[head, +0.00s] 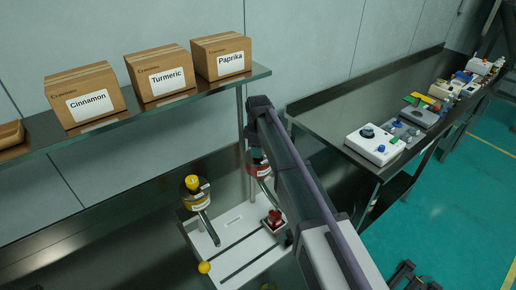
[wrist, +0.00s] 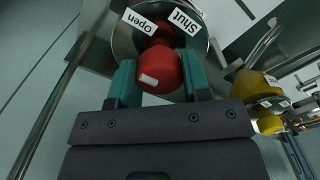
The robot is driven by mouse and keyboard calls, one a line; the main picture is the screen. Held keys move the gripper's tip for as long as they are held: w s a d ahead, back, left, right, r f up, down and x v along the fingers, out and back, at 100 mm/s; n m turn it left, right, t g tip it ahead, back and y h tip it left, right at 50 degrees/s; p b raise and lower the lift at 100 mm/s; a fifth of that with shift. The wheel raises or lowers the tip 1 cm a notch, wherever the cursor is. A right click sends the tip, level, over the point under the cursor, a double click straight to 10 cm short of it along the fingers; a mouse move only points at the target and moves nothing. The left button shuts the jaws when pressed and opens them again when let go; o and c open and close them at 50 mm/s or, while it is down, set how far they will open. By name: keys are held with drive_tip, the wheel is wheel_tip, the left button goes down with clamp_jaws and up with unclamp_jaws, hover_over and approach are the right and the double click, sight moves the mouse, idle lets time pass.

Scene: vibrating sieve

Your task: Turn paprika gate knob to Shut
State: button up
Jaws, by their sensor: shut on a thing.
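The red paprika gate knob (wrist: 163,68) is between the two teal fingertips of my gripper (wrist: 160,78) in the wrist view. My gripper is shut on it. A small white mark shows on the knob. Beyond it, a round metal plate carries an "Open" label (wrist: 139,21) on the left and a "Shut" label (wrist: 185,21) on the right. A dark red part of the knob reaches up between the two labels; its exact setting is unclear. In the head view my arm covers most of the red gate unit (head: 258,162), and my fingertips are hidden.
The yellow turmeric gate unit (head: 193,184) stands left of the red one; its yellow knob (wrist: 249,84) is close by in the wrist view. The Cinnamon (head: 86,95), Turmeric (head: 160,74) and Paprika (head: 221,56) boxes stand on the shelf above. A white slotted tray (head: 238,262) lies below.

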drive_tip(key=shift+m, duration=0.3)
drive_tip(key=m, duration=0.8)
drive_tip(key=shift+m, duration=0.4)
drive_tip(key=m, duration=0.4)
drive_tip(key=shift+m, duration=2.2)
drive_tip(key=o, duration=0.9)
drive_tip(key=shift+o, duration=0.2)
